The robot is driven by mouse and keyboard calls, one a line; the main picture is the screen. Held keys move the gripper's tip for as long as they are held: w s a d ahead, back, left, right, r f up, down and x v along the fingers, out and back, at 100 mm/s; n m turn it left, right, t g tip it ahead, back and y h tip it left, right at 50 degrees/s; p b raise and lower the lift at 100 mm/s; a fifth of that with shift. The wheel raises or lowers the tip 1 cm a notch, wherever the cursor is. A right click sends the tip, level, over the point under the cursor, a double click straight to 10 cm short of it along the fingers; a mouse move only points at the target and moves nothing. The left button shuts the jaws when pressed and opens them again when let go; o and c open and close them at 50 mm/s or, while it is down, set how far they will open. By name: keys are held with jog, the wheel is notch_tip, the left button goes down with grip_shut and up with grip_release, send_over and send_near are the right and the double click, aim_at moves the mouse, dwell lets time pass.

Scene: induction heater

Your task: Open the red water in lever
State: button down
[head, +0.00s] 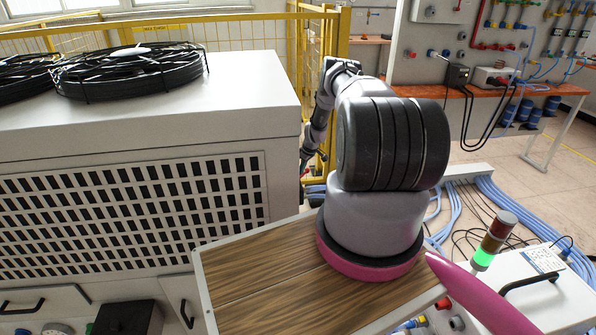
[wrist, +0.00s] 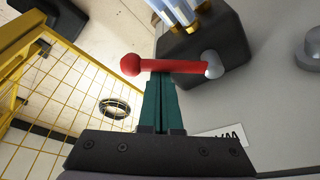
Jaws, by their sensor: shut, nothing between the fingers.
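The red water in lever (wrist: 175,66) shows in the wrist view as a red bar with a round red knob at its left end and a grey pivot at its right end. It lies across the picture beside a dark valve block (wrist: 208,45). My gripper (wrist: 160,78) is shut, its green fingers together and empty. The fingertips are right at the lever's near side in the picture; I cannot tell whether they touch it.
A yellow mesh fence (wrist: 45,75) stands left of the gripper in the wrist view. A grey panel (wrist: 275,110) is on the right. In the head view a large white cabinet (head: 235,95) with black fans is left of my arm. Blue hoses (head: 505,205) lie on the floor at right.

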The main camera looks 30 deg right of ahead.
jog(key=m, duration=0.1)
jog(key=s+d+m, duration=0.1)
jog(key=shift+s+m+h, duration=0.2)
jog(key=shift+m+h, duration=0.2)
jog(key=s+m, duration=0.2)
jog(key=m+h, duration=0.1)
jog(key=shift+s+d, duration=0.3)
jog(key=shift+s, duration=0.3)
